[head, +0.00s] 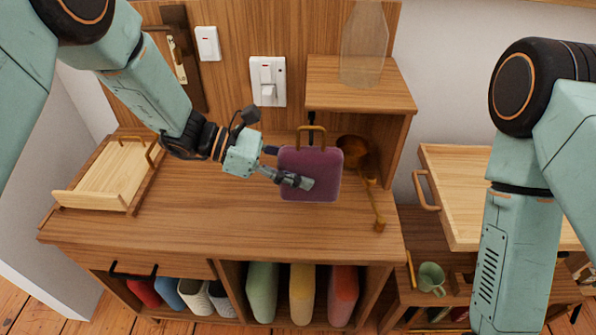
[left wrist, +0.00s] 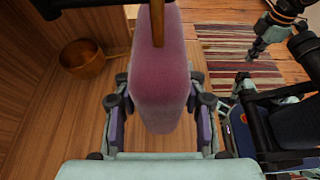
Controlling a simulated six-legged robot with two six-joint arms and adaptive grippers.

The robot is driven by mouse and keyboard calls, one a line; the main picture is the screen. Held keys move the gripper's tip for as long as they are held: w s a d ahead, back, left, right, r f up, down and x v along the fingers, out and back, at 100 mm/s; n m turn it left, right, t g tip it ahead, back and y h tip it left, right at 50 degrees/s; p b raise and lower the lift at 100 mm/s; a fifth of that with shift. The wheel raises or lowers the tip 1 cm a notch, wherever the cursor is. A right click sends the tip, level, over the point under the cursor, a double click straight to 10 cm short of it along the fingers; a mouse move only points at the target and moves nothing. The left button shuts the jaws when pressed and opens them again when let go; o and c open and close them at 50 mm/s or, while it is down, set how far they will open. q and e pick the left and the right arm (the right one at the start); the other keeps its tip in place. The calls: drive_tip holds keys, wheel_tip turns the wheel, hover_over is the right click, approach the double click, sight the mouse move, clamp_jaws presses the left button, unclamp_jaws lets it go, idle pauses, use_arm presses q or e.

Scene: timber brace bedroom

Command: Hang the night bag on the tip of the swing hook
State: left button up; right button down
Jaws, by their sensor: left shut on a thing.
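The night bag (head: 312,165) is a purple case with a tan loop handle on top, held roughly upright above the wooden counter. My left gripper (head: 290,172) is shut on its sides, one finger across the front face. In the left wrist view the bag (left wrist: 160,75) sits between the two fingers, its handle toward the top.
A wooden tray (head: 108,178) is at left. A green mug (head: 431,279) stands lower right. The counter's front middle (head: 220,225) is clear.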

use_arm(q)
drive_tip(key=shift+w, duration=0.15)
drive_tip(key=shift+f+b, duration=0.45)
drive_tip(key=shift+f, duration=0.4)
idle(0.6)
drive_tip(key=o, duration=1.4)
drive_tip(key=shift+c, duration=0.2)
drive_tip(key=v, duration=1.2)
drive_tip(key=shift+f, duration=0.1)
